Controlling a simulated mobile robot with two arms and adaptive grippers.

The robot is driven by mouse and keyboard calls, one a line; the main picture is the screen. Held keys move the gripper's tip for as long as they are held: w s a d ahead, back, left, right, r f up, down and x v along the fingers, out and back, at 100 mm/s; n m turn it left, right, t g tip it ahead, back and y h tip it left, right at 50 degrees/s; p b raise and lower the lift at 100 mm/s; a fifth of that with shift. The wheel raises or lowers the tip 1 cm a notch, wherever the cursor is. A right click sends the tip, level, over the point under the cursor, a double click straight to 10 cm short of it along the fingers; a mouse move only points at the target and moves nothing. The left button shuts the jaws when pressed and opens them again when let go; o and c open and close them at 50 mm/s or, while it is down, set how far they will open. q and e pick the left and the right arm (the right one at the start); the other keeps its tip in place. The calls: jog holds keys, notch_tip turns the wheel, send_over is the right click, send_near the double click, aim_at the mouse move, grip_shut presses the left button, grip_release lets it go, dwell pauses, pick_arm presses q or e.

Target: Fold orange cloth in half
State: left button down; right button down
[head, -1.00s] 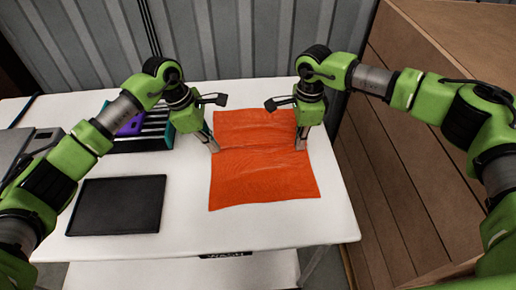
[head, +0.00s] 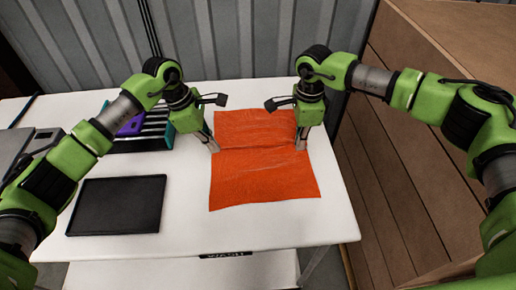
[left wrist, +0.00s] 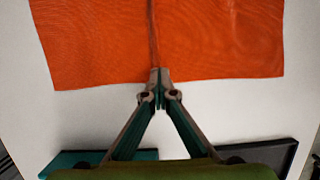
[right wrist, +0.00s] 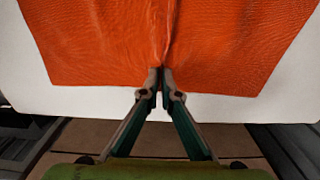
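The orange cloth (head: 262,180) lies spread on the white table, with a raised crease running across it between my two grippers. My left gripper (head: 213,147) is at the cloth's left edge. In the left wrist view its fingers (left wrist: 160,78) are closed together on the edge of the cloth (left wrist: 215,40), at the end of the crease. My right gripper (head: 300,146) is at the cloth's right edge. In the right wrist view its fingers (right wrist: 161,78) are closed on the opposite edge of the cloth (right wrist: 230,45), where the fabric is pinched into a ridge.
A black tray (head: 116,205) lies on the table (head: 190,220) left of the cloth. A teal-edged rack with a purple item (head: 131,126) stands behind it. A corrugated wall (head: 240,40) is behind.

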jog(key=shift+s+f, duration=0.1)
